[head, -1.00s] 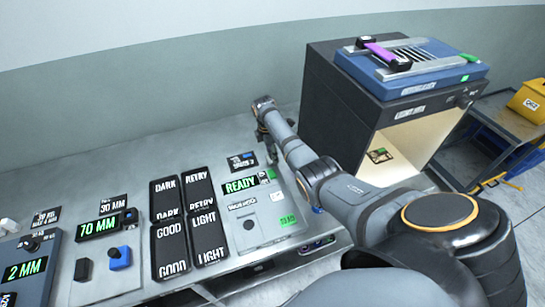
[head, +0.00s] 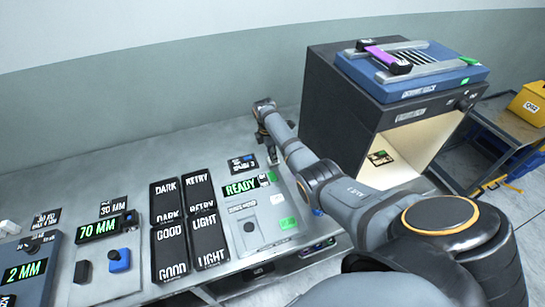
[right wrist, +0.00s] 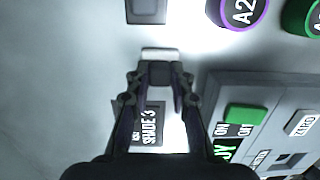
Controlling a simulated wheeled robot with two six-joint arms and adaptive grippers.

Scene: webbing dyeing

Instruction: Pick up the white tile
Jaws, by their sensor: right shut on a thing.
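My right gripper (head: 270,148) is at the back of the bench, behind the panel reading READY. In the right wrist view its fingers (right wrist: 160,78) are closed on a small piece: a white tile (right wrist: 160,54) shows as a pale strip just beyond the fingertips, with a grey part between the fingers. In the head view the tile cannot be made out at the gripper. My left gripper is in neither view.
The READY panel (head: 240,187) stands beside the gripper. A dark label reading SHADE 3 (right wrist: 150,125) lies under the fingers. Round purple-rimmed (right wrist: 238,10) and green-rimmed (right wrist: 303,14) items are at upper right. A dark box (head: 335,105) stands to the right.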

